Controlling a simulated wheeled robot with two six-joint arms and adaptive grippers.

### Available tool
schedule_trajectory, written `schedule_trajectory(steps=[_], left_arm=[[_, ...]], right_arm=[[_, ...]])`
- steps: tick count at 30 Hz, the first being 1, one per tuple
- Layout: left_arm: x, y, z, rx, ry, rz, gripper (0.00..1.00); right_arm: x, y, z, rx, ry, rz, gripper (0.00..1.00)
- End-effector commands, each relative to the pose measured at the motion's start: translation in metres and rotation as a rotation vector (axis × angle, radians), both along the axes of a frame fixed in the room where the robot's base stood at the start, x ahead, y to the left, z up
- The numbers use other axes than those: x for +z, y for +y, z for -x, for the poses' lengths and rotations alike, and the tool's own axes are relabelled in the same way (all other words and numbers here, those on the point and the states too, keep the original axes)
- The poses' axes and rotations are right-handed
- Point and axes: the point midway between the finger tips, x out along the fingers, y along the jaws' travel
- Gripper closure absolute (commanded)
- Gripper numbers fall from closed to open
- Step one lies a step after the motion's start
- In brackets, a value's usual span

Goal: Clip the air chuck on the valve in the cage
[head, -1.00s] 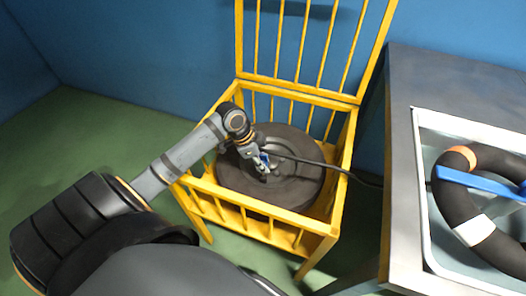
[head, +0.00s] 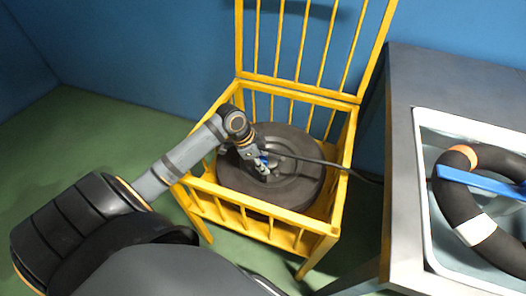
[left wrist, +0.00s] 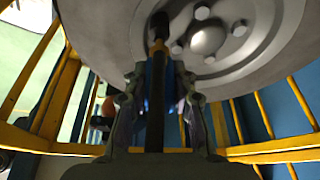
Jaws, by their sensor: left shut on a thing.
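The yellow cage (head: 262,232) stands with its barred lid raised and the dark tyre and wheel (head: 305,175) lying flat inside. My left gripper (head: 264,170) is over the middle of the wheel, shut on the air chuck (head: 263,160), which shows a little blue. In the left wrist view the blue chuck body (left wrist: 155,90) sits between the fingers (left wrist: 155,95). A brass-coloured ring and a black tip stand ahead of it, against the wheel disc (left wrist: 110,35) beside the hub. I cannot tell whether the chuck sits on the valve. My right gripper is out of view.
A black hose (head: 318,162) runs from the chuck over the cage's right side towards the grey table (head: 405,80). A tray (head: 425,190) there holds a black ring (head: 456,205) with orange and white bands and a blue bar (head: 480,183). Green floor is clear at left.

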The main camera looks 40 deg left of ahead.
Motion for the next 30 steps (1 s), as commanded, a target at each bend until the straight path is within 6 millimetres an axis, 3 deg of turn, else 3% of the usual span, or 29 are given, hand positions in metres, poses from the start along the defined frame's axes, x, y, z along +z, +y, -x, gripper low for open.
schedule_trajectory(steps=[30], left_arm=[[-0.015, 0.0, 0.0, 0.0, 0.0, 0.0, 1.0]], right_arm=[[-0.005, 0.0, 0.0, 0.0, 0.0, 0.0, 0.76]])
